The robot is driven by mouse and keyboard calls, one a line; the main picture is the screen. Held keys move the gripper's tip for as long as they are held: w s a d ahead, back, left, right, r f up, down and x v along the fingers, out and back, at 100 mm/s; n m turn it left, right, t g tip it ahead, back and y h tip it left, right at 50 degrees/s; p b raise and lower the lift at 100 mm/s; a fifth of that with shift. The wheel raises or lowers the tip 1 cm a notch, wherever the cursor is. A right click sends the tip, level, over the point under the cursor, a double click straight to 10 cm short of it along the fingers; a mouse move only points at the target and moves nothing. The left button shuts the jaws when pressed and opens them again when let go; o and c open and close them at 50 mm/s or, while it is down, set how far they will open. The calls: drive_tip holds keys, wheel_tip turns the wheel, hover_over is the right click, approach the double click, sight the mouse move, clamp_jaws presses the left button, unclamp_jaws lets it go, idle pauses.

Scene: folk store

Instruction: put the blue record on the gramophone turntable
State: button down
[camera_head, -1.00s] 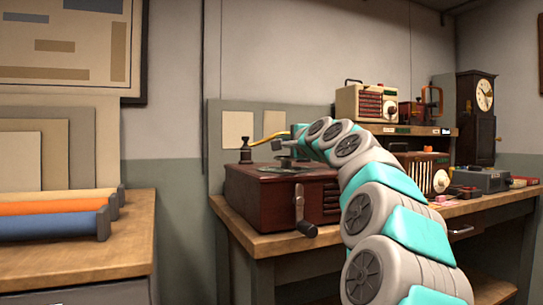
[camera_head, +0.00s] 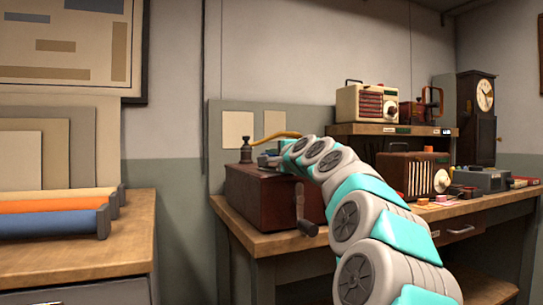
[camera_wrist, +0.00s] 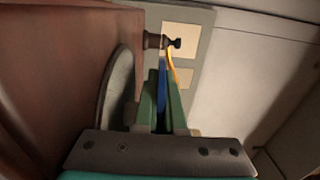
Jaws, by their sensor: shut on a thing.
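The gramophone is a dark red-brown box (camera_head: 262,198) with a crank (camera_head: 303,215) on its front, on the wooden workbench. In the wrist view its box (camera_wrist: 60,70) fills the left side. Its round grey-green turntable (camera_wrist: 118,90) shows nearly edge-on there. My gripper (camera_wrist: 167,95) has its green fingers shut on the blue record (camera_wrist: 162,85), of which only a thin blue edge shows between them. The record is beside the turntable face, apart from it in the wrist view. In the head view my gripper (camera_head: 268,159) is over the box top, and the record cannot be made out.
A dark post (camera_head: 246,151) stands at the box's back left, with a yellow-brown curved tube (camera_head: 278,136) beside it. A brown radio (camera_head: 415,174) stands to the right, under a shelf with a cream radio (camera_head: 367,103). Fabric rolls (camera_head: 50,222) lie on the left table.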

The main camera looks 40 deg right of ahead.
drive_tip(key=c, duration=1)
unclamp_jaws()
drive_tip(key=shift+s+r, duration=0.1)
drive_tip(key=v, duration=1.2)
